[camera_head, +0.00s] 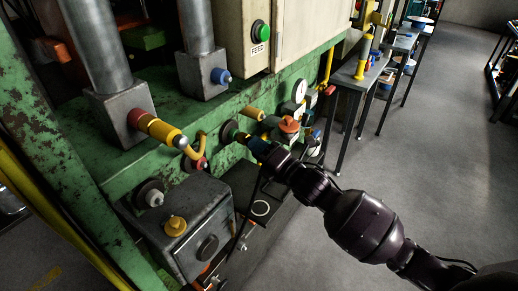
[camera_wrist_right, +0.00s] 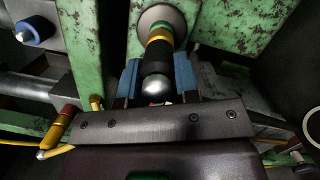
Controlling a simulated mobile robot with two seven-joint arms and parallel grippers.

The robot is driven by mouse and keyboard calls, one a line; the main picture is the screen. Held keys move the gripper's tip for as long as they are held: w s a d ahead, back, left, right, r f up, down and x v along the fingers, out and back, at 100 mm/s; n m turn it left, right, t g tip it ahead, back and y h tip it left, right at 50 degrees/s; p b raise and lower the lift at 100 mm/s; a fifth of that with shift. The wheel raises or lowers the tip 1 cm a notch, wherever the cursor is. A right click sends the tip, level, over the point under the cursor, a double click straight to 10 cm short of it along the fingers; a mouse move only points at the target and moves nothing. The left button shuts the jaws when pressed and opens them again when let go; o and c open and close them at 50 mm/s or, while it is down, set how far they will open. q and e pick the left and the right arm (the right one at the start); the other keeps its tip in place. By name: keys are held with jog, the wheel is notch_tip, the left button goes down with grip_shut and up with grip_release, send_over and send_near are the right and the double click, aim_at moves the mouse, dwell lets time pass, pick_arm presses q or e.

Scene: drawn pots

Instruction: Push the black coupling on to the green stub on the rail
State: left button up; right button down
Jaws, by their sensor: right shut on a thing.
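The black coupling (camera_wrist_right: 157,60) points away from my right wrist camera, with a yellow band at its far end and a rounded silver tip at its near end. My right gripper (camera_head: 259,147) is shut on it; its blue fingers lie on both sides of the coupling in the wrist view. The green stub (camera_head: 231,131) stands out from a round plate on the green rail (camera_head: 118,178). The coupling's far end is in line with the stub, close up against it. The joint is small and partly hidden, so I cannot tell how far the coupling is on. My left gripper is not in view.
A yellow and red fitting (camera_head: 160,130) and a blue-tipped fitting (camera_head: 221,76) stand out from grey blocks. A gauge (camera_head: 299,90) and an orange knob (camera_head: 288,127) are right of the stub. A grey box (camera_head: 190,225) sits below.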

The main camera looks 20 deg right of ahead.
jog(key=shift+w+a, duration=0.25)
jog(key=shift+w, duration=0.05)
jog(key=c, duration=0.8)
grip_release()
jog(key=shift+b+v, duration=0.35)
jog(key=shift+v, duration=5.1)
jog(key=shift+w, duration=0.1)
